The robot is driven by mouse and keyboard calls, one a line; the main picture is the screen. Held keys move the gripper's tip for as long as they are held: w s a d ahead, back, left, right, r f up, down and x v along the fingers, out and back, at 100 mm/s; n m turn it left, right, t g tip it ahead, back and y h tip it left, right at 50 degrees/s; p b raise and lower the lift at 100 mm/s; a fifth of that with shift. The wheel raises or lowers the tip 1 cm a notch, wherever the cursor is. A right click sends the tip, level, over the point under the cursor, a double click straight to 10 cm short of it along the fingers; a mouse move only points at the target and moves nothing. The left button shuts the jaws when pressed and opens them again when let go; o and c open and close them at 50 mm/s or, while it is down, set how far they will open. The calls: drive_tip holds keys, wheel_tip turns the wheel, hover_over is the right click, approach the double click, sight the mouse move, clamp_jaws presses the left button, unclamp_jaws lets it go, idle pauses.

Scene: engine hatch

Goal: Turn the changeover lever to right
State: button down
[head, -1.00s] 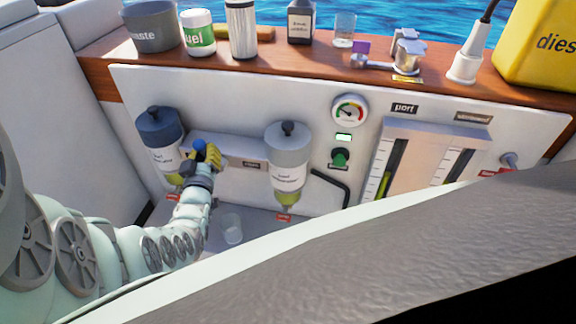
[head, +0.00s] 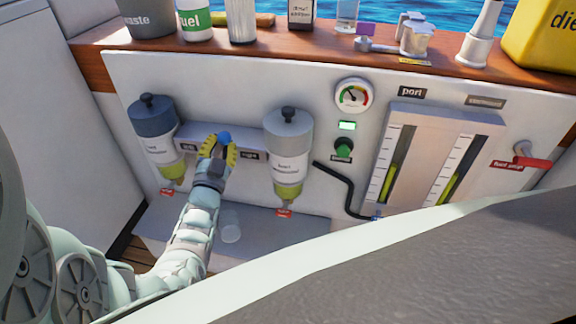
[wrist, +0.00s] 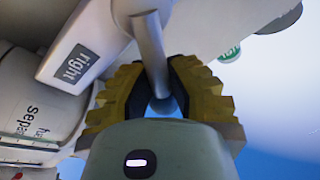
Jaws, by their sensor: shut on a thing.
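The changeover lever is a metal rod (wrist: 151,50) with a blue ball knob (head: 223,137), on a pale block (head: 190,130) between two fuel separators. In the head view the knob appears about midway between the left label (head: 190,147) and the right label (head: 249,155). The right label (wrist: 75,63) also shows in the wrist view, beside the rod. My gripper (head: 217,150) has yellow ribbed fingers. In the wrist view my gripper (wrist: 162,88) is shut on the lever near its knob end, a finger on each side.
The left separator (head: 152,120) and the right separator (head: 288,140) stand close on either side of my gripper. A clear cup (head: 230,226) sits on the ledge below. A gauge (head: 353,96), a green knob (head: 344,147) and a black bent handle (head: 345,185) are farther right.

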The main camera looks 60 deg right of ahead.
drive_tip(key=shift+s+d+f+m+g+h+b, duration=0.15)
drive_tip(key=shift+s+m+g+b, duration=0.15)
drive_tip(key=shift+m, duration=0.4)
drive_tip(key=shift+s+d+r+m+g+h+b, duration=0.15)
drive_tip(key=shift+s+m+g+b, duration=0.1)
drive_tip(key=shift+m, duration=0.45)
drive_tip(key=shift+f, duration=0.1)
drive_tip(key=c, duration=0.9)
unclamp_jaws()
drive_tip(key=shift+f, duration=0.15)
drive_tip(key=shift+a, duration=0.1)
drive_tip(key=shift+a+f, duration=0.1)
drive_tip(key=v, duration=1.1)
drive_tip(key=shift+a, duration=0.35)
